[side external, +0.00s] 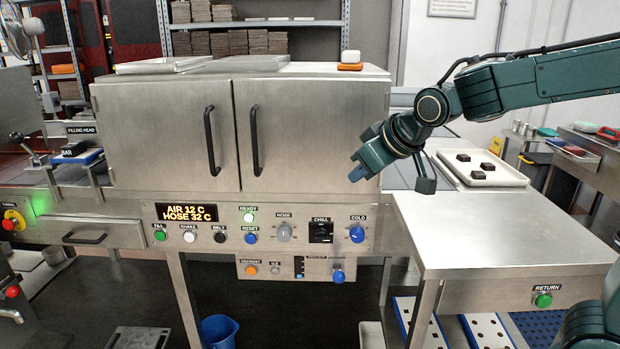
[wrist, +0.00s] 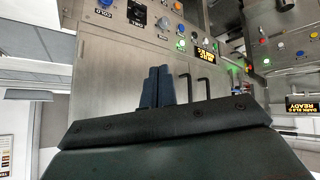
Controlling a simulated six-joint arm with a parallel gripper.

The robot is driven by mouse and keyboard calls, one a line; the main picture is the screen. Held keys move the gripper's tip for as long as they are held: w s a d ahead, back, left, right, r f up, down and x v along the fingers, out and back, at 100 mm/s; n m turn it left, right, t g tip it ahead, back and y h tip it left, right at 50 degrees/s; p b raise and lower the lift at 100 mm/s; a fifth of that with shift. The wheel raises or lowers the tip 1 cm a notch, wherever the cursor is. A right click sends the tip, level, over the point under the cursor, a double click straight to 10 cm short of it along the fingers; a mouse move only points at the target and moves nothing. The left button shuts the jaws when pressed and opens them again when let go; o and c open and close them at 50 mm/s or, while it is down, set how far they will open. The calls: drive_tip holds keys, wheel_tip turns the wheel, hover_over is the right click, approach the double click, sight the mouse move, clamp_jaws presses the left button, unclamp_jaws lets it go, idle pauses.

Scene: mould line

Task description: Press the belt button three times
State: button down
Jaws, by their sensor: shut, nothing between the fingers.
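The belt button (side external: 220,237) is a dark round button under the label BELT on the front panel, between a white button and a blue button. My gripper (side external: 357,172) is shut and empty. In the side view it is in front of the right part of the steel cabinet, above and well to the right of the belt button, apart from it. Its blue fingers (wrist: 158,72) lie together in the wrist view, pointing towards the panel.
The panel has a display (side external: 187,213) reading AIR 12 C, HOSE 32 C, a lit green READY lamp (side external: 249,217), and blue knobs such as the COLD knob (side external: 357,234). Two cabinet handles (side external: 255,138) stick out above. A steel table (side external: 500,235) stands to the right.

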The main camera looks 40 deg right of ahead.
sight(220, 238)
drive_tip(key=w+a+f+n+t, duration=0.1)
drive_tip(key=w+a+f, duration=0.25)
drive_tip(key=w, duration=0.45)
drive_tip(key=w+a+f+n+t+h, duration=0.15)
drive_tip(key=w+f, duration=0.25)
drive_tip(key=w, duration=0.4)
drive_tip(key=w+a+f+n+t, duration=0.1)
drive_tip(key=w+a+f+t, duration=0.15)
drive_tip(key=w, duration=0.55)
drive_tip(key=w+a+f+n+t+y, duration=0.1)
drive_tip(key=w+a+f+n, duration=0.1)
drive_tip(key=a+f, duration=0.4)
drive_tip(key=w+a+f+n+t+y, duration=0.2)
drive_tip(key=a+f, duration=0.4)
drive_tip(key=f, duration=0.8)
drive_tip(key=shift+w+n, duration=0.65)
drive_tip(key=shift+n, duration=0.2)
drive_tip(key=shift+d, duration=0.15)
drive_tip(key=shift+w+d, duration=3)
drive_tip(key=shift+w, duration=0.1)
